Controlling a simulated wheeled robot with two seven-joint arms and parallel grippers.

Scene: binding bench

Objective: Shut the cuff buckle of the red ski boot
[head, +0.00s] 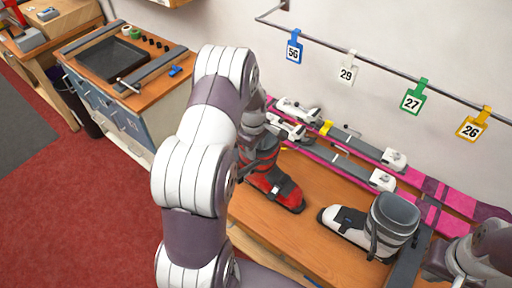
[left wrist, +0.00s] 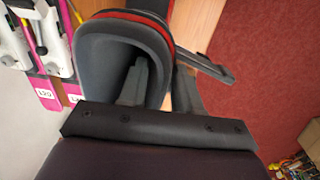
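The red ski boot (head: 277,188) stands on the wooden bench, its upper part largely covered by my left arm in the head view. In the left wrist view its dark grey cuff with a red edge (left wrist: 125,40) fills the upper middle. A dark buckle lever (left wrist: 207,67) sticks out from the cuff to the right. My left gripper (left wrist: 162,78) is open, its two dark fingers apart close to the cuff; whether they touch it I cannot tell. The head view hides these fingers. Part of my right arm shows at the lower right edge; its fingers are not visible.
A grey and white boot (head: 392,222) stands on the bench to the right. Pink skis with bindings (head: 345,150) lie along the wall behind. Numbered tags (head: 413,97) hang from a rail above. A workbench with a tray (head: 113,60) stands at the left.

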